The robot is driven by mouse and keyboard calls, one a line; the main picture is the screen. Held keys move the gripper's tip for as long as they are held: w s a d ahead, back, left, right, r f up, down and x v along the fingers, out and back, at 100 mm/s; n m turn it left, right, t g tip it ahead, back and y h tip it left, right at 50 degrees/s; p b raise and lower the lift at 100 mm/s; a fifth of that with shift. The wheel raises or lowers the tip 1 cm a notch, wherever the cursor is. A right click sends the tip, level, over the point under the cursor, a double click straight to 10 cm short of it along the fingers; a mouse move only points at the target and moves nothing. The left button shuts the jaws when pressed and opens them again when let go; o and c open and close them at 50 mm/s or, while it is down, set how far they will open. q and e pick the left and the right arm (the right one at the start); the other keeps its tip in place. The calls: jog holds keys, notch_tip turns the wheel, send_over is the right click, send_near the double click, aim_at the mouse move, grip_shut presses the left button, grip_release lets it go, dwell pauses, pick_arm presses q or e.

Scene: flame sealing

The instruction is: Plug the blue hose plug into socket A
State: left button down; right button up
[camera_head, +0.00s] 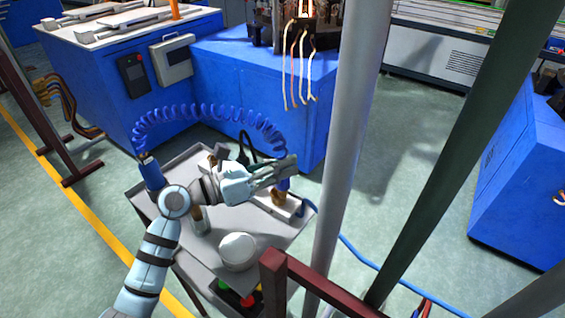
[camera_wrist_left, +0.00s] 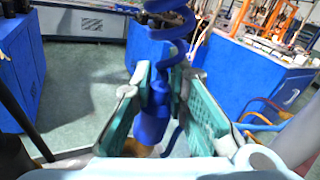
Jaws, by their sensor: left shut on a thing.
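My left gripper (camera_head: 288,170) reaches in from the left over the grey cart. In the wrist view its teal-padded fingers (camera_wrist_left: 165,100) are shut on the blue hose plug (camera_wrist_left: 153,122), which hangs between them. In the head view a bit of the plug (camera_head: 283,185) shows below the fingers. The blue coiled hose (camera_head: 205,112) arches from the plug to a blue part (camera_head: 151,174) at the cart's left. A brass fitting (camera_head: 277,199) on a pale block lies just under the plug; it also shows in the wrist view (camera_wrist_left: 137,149). I cannot tell whether they touch. No socket letter is readable.
The grey cart (camera_head: 215,262) carries a round white-grey thing (camera_head: 238,251) near its front. A grey post (camera_head: 346,150) stands right of the gripper, with a dark slanted post (camera_head: 455,130) beyond. Blue cabinets (camera_head: 225,75) stand behind. A dark red rail (camera_head: 330,285) crosses in front.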

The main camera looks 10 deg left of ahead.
pick_arm(q)
jog(key=shift+w+a, duration=0.2)
jog(key=shift+w, duration=0.05)
dwell(0.3)
jog(key=shift+w+a+b, duration=0.35)
jog(key=shift+b, duration=0.1)
jog(key=shift+f+b, duration=1.35)
jog(key=shift+f, duration=0.15)
dwell(1.2)
jog(key=c, duration=1.5)
grip_release()
